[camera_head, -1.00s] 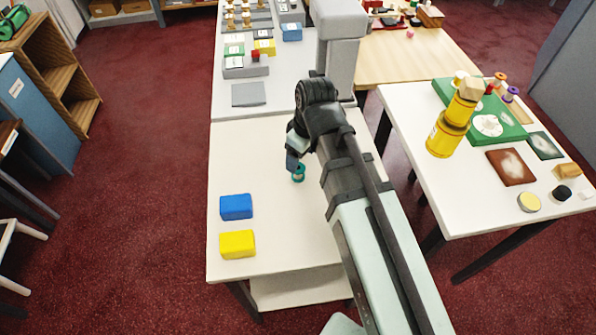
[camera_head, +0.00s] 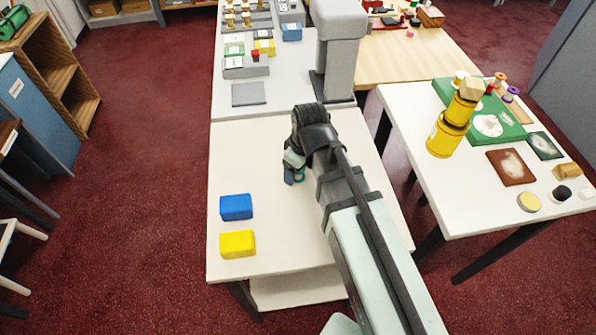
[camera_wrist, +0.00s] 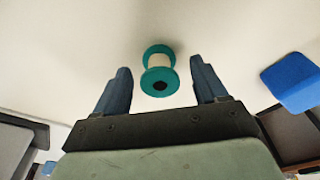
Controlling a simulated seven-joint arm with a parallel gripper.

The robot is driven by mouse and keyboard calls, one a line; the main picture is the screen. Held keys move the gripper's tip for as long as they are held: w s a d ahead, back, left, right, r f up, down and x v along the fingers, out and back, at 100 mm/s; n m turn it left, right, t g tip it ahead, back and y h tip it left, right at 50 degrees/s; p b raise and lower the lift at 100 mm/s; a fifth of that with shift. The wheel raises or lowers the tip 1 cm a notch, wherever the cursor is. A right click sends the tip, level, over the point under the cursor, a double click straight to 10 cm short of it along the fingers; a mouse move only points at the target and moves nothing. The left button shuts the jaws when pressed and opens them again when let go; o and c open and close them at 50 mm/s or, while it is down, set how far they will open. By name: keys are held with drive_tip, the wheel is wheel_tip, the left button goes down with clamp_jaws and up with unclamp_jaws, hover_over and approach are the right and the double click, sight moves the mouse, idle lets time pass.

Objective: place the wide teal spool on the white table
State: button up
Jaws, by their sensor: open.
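The teal spool (camera_wrist: 159,70), with a pale middle and a dark hole in its end, shows in the wrist view between and slightly ahead of my fingertips. It appears to stand on the white table (camera_head: 250,158) under my arm. In the head view only a sliver of the spool (camera_head: 300,173) shows beside my fingers. My gripper (camera_wrist: 160,72) is open, with a blue finger on each side of the spool and a gap to each. In the head view my gripper (camera_head: 291,176) is low over the middle of this table.
A blue block (camera_head: 236,207) and a yellow block (camera_head: 238,244) lie at the table's left front. A grey pad (camera_head: 248,94) lies behind. Another white-topped table (camera_head: 465,190) at right holds yellow cans (camera_head: 446,139) and a green board (camera_head: 510,128).

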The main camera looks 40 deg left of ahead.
drive_tip(key=shift+f, duration=0.1)
drive_tip(key=c, duration=1.2)
drive_tip(key=shift+r, duration=5)
drive_tip(key=shift+m, duration=0.3)
